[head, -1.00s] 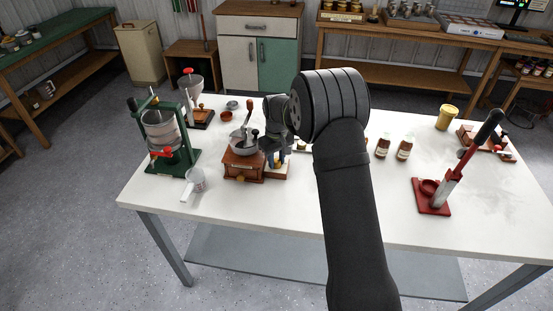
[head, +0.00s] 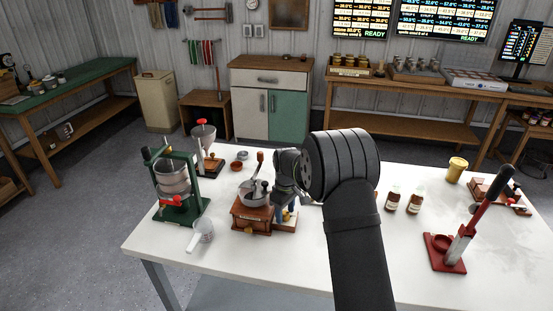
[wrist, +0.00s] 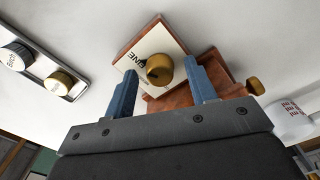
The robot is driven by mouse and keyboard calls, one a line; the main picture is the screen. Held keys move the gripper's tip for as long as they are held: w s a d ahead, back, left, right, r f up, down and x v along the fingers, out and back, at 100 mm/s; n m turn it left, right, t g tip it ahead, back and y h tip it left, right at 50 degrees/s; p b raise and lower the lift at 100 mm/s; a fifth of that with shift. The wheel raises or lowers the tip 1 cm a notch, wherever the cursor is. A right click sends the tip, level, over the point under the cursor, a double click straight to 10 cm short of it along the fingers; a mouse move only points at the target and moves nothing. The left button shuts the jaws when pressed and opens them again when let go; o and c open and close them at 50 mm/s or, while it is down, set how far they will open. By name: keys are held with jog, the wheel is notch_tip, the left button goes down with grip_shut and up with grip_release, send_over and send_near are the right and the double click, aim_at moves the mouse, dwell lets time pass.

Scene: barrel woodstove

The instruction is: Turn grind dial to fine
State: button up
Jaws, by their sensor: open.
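The grind dial is a brass knob (wrist: 159,69) with a dark pointer on a cream plate (wrist: 150,42). Letters ending in "NE" show on the plate; the rest is unclear. The plate is on a wooden block of the coffee grinder (head: 252,212), which has a metal bowl and crank in the head view. My gripper (wrist: 161,72) is open, with its two blue fingers appearing on either side of the knob in the wrist view; contact cannot be told. In the head view my gripper (head: 287,203) is beside the grinder, its fingertips partly hidden.
A green press (head: 176,188) and a white cup (head: 202,236) are left of the grinder. Brown bottles (head: 392,200) and a red lever tool (head: 447,250) are to the right. A panel with two knobs (wrist: 38,68) shows at left in the wrist view. The table front is mostly clear.

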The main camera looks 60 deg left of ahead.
jog(key=n, duration=0.7)
jog(key=shift+n, duration=0.3)
notch_tip(320, 180, up, 18)
jog(key=s+d+r+m+t+y, duration=0.1)
jog(key=s+d+r+m, duration=0.2)
jog(key=m, duration=0.6)
jog(key=s+d+r+m+t+y, duration=0.1)
jog(key=s+d+r+m, duration=0.3)
jog(key=r+m, duration=0.4)
jog(key=shift+s+d+r+m+t+y, duration=0.15)
jog(key=shift+s+m+t+y, duration=0.25)
jog(key=shift+s, duration=0.35)
jog(key=n+g+h, duration=0.1)
jog(key=n+h, duration=0.1)
jog(key=n, duration=0.8)
send_over(285, 213)
jog(key=s+d, duration=0.3)
jog(key=s, duration=0.1)
notch_tip(285, 213, down, 6)
jog(key=shift+w+a, duration=0.15)
jog(key=shift+a, duration=0.1)
